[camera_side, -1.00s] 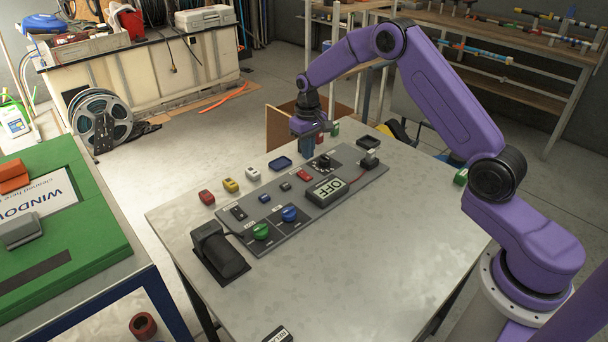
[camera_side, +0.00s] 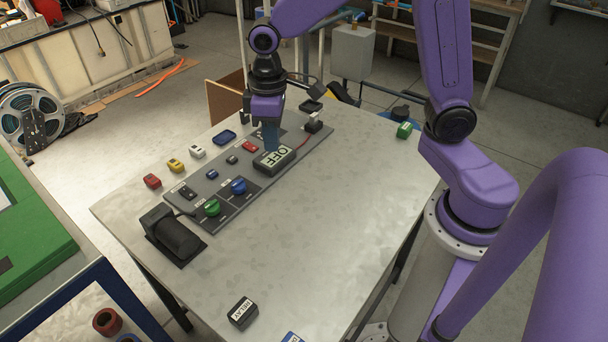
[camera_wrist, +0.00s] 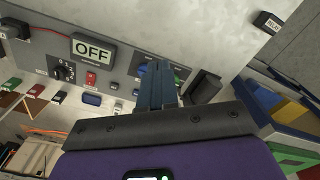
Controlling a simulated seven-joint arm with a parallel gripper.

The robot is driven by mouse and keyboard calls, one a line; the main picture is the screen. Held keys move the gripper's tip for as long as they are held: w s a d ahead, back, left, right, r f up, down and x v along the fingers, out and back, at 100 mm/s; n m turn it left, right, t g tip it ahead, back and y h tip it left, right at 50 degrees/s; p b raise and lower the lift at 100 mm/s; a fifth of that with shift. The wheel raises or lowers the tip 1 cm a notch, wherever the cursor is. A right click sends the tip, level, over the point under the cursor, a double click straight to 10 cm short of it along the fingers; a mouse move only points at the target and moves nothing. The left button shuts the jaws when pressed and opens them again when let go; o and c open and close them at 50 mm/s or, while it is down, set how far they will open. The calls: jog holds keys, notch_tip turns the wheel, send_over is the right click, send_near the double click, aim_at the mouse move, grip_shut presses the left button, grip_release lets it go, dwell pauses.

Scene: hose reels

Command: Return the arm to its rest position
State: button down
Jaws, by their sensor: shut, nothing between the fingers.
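My gripper (camera_side: 270,138) points down over the far part of the grey control panel (camera_side: 233,204). Its blue fingers are together with nothing between them. In the side view the fingers overlap the OFF display (camera_side: 274,160) and hide part of the panel behind; I cannot tell their height above it. The wrist view shows the closed fingers (camera_wrist: 158,65), with the OFF display (camera_wrist: 93,48) up and to their left. My purple arm reaches in from the right of the side view.
On the panel are a green knob (camera_side: 211,208) and a blue knob (camera_side: 239,186). A black motor-like block (camera_side: 172,235) sits at its near left end. Several small coloured blocks line the far side.

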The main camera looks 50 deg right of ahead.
jog(key=s+d+n, duration=0.2)
jog(key=s+n, duration=0.1)
jog(key=s, duration=0.8)
jog(key=s+d+r+n, duration=0.1)
jog(key=s+d+n, duration=0.2)
jog(key=s, duration=0.8)
jog(key=shift+r, duration=0.25)
jog(key=shift+w+d, duration=0.1)
